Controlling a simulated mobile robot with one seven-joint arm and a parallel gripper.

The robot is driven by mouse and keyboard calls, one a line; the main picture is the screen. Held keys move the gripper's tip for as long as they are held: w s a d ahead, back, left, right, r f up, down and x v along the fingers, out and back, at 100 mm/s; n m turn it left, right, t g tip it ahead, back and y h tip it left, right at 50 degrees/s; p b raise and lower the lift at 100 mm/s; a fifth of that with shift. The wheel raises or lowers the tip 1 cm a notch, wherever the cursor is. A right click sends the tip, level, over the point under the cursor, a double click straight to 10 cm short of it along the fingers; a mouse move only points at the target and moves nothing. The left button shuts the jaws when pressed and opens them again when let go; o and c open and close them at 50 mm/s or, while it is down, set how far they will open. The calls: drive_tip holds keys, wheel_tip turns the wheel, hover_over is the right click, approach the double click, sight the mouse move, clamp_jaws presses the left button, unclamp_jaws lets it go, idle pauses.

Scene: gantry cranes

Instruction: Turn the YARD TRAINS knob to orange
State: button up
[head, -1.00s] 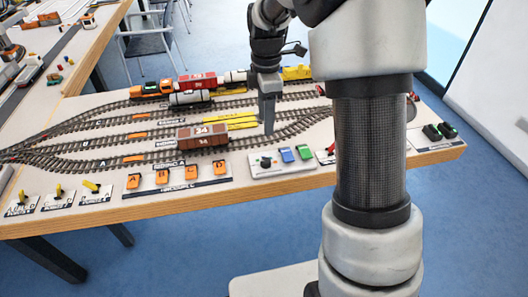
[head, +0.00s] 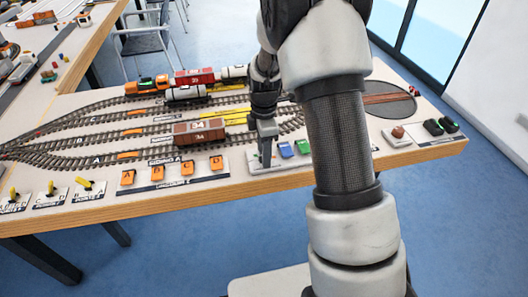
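No YARD TRAINS label is readable, so I cannot tell for certain which control is that knob. My gripper (head: 265,152) points down over the left part of a white control panel (head: 300,161) at the table's front edge. This panel carries a blue button (head: 285,150) and a green button (head: 302,147). The gripper covers what sits at the panel's left end, and I cannot tell whether it touches it. Its fingers are seen edge-on, so their gap does not show. A reddish-brown knob-like piece (head: 397,132) sits on a separate white plate to the right.
Behind the panel, a brown wagon (head: 199,132) stands on the tracks. Orange switches (head: 158,173) and yellow levers (head: 84,184) line the front edge to the left. Black controls (head: 433,128) stand at the right. My arm hides part of the table.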

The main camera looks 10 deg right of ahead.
drive_tip(key=c, duration=1)
drive_tip(key=shift+c, duration=0.2)
